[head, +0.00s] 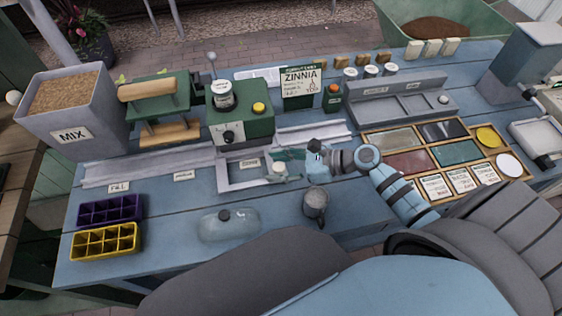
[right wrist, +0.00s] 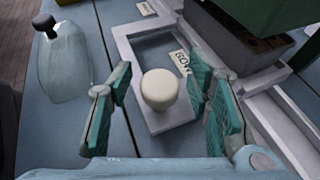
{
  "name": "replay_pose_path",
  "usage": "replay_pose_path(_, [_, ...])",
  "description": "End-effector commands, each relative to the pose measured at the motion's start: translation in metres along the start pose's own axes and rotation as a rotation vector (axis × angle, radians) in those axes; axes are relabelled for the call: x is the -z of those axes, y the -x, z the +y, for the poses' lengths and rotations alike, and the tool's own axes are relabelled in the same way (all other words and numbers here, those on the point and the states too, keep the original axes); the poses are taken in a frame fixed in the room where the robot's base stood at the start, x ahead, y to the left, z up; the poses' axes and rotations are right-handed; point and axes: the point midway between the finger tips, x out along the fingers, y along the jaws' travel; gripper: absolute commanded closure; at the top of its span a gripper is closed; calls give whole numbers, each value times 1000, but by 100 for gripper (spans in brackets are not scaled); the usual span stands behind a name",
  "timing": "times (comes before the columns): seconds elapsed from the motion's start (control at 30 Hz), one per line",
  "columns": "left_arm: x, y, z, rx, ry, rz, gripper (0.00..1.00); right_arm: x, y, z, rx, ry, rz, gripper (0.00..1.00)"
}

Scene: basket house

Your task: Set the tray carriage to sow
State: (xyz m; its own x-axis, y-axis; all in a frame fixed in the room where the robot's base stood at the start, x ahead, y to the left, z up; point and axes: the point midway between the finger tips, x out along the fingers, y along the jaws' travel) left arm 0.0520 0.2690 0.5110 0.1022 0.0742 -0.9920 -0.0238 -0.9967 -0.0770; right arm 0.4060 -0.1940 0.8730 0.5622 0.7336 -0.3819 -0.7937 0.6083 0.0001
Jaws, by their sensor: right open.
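The tray carriage is a pale grey open frame (head: 228,186) on the rail in front of the green seeder. It also shows in the right wrist view (right wrist: 126,45), where a SOW label (right wrist: 183,63) lies within its outline. A cream knob (right wrist: 160,90) stands at its near end and shows in the head view too (head: 279,169). My right gripper (right wrist: 161,82) is open, its teal fingers on either side of the knob, with visible gaps in the wrist picture. In the head view the right gripper (head: 293,163) reaches in from the right. My left gripper is not in view.
The green seeder (head: 252,128) stands behind the carriage. The grey rail (head: 130,168) runs left past a FILL label (head: 118,187) to the MIX bin (head: 68,105). A clear bottle (head: 228,228) and metal mug (head: 316,203) stand in front. Seed trays (head: 105,242) lie front left.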

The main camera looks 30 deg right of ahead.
Motion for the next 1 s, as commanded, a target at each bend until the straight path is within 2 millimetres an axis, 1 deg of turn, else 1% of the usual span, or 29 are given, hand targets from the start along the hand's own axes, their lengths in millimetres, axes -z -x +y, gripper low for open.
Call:
replay_pose_path(0.07, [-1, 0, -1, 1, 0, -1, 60, 1, 4, 0, 0, 1, 3, 55])
replay_pose_path(0.17, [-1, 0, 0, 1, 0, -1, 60, 2, 19, 0, 0, 3, 5, 55])
replay_pose_path(0.27, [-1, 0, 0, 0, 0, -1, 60, 3, 45, 0, -1, 3, 9, 55])
replay_pose_path(0.4, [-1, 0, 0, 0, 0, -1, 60, 3, 87, 1, -4, 2, 12, 55])
replay_pose_path(0.5, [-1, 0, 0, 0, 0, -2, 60, 2, 107, 1, -4, 1, 8, 55])
replay_pose_path(0.6, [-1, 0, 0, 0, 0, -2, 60, 1, 117, 1, -2, 2, 5, 55])
replay_pose_path(0.67, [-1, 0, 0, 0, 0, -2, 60, 1, 120, 0, 0, 2, 3, 55])
replay_pose_path(1.0, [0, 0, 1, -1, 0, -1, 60, 0, 120, 0, 1, 0, 0, 55])
